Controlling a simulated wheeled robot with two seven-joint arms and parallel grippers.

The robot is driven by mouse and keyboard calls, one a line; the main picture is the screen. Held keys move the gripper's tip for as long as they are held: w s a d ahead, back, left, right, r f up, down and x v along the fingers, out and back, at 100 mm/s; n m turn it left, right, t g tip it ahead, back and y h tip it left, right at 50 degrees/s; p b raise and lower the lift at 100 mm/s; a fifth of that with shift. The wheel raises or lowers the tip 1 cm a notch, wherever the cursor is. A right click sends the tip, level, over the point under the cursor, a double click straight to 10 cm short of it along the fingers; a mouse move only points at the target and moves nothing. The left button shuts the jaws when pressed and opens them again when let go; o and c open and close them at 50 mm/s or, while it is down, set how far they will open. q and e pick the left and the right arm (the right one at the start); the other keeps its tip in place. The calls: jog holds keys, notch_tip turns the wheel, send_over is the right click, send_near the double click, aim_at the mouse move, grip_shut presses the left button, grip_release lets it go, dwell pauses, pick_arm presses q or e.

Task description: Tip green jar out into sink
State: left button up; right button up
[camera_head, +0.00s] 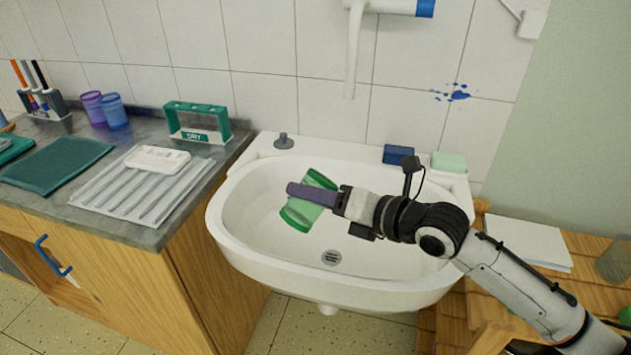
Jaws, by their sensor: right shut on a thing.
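The green jar (297,216) is tilted over the bowl of the white sink (232,230). My right gripper (318,195) reaches in from the right and is shut on the jar, with a purple-grey finger across its side. One end of the jar points up and right, the other down and left. Whether anything is in it or coming out of it cannot be told. The sink's drain (331,257) is below and right of the jar. My left gripper is not in view.
A white tap (353,45) hangs from the wall above the sink. A blue sponge (398,154) and a pale green soap block (449,162) sit on the back rim. Left, the counter holds a ridged draining tray (110,197), a green rack (197,123) and cups (113,111). Paper (520,240) lies right.

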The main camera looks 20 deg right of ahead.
jog(key=n+h+p, duration=0.1)
jog(key=r+n+h+p, duration=0.1)
jog(key=n+p, duration=0.1)
jog(key=shift+w+d+p, duration=0.1)
jog(key=shift+d+p, duration=0.2)
jog(key=shift+d, duration=0.05)
jog(key=shift+w+d+f+n+h+p, duration=0.15)
jog(key=shift+f+n+h+p, duration=0.15)
jog(key=shift+n, duration=0.15)
jog(key=shift+s+d+f+n+h+p, duration=0.15)
jog(key=shift+n+h+p, duration=0.15)
jog(key=shift+n, duration=0.15)
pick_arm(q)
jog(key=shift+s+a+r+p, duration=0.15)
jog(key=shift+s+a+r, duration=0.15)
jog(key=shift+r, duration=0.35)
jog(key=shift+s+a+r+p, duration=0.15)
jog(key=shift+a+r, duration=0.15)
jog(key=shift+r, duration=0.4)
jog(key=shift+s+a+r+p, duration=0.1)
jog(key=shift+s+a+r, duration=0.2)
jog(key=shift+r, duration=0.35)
pick_arm(e)
jog(key=shift+w+d+f+n+h, duration=0.25)
jog(key=shift+f+n+h, duration=0.1)
jog(key=shift+n+h, duration=0.2)
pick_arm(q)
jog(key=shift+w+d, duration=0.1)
